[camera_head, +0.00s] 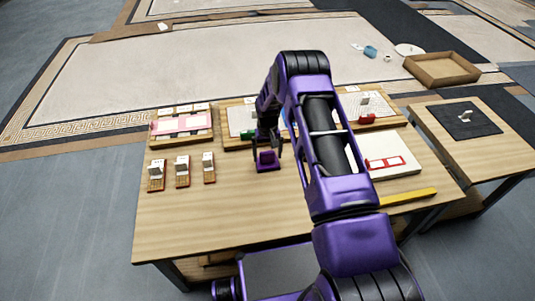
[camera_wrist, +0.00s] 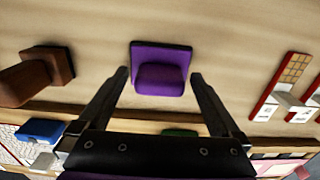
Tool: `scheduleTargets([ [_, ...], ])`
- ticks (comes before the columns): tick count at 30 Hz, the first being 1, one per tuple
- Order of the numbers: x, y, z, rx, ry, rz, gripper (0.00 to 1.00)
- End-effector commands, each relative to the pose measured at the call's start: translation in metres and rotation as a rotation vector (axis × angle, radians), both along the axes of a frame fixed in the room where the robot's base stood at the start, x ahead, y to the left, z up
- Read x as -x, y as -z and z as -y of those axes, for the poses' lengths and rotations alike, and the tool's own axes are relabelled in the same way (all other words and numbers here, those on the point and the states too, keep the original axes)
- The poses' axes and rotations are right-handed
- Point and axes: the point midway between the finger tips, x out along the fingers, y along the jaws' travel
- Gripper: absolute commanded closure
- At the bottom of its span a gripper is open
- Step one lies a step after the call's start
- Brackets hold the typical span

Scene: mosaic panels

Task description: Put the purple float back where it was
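The purple float (camera_head: 267,161) sits on the wooden table (camera_head: 225,215), left of my arm. In the wrist view the purple float (camera_wrist: 160,72) shows a flat square base with a thick rounded block on it. My gripper (camera_head: 266,143) is over the float in the head view. In the wrist view my gripper (camera_wrist: 161,76) is open, one finger on each side of the float, with gaps between fingers and float. Whether the fingertips are level with the block I cannot tell.
A brown block-shaped tool (camera_wrist: 38,75) stands left of the float in the wrist view. A green piece (camera_head: 248,134) lies by the mosaic boards behind. Small red-edged sample stands (camera_head: 182,171) are at left. A yellow bar (camera_head: 408,196) lies at the right front. The front left table is bare.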

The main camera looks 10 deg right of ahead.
Motion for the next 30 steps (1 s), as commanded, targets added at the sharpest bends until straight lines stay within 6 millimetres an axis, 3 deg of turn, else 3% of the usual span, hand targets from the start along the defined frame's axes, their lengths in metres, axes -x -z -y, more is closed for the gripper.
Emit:
scheduleTargets([
  [7, 0.000, -0.010, 0.000, 0.000, 0.000, 0.001, 0.00],
  [21, 0.000, -0.103, 0.000, 0.000, 0.001, 0.002, 0.00],
  [30, 0.001, -0.123, 0.000, 0.000, 0.000, -0.001, 0.00],
])
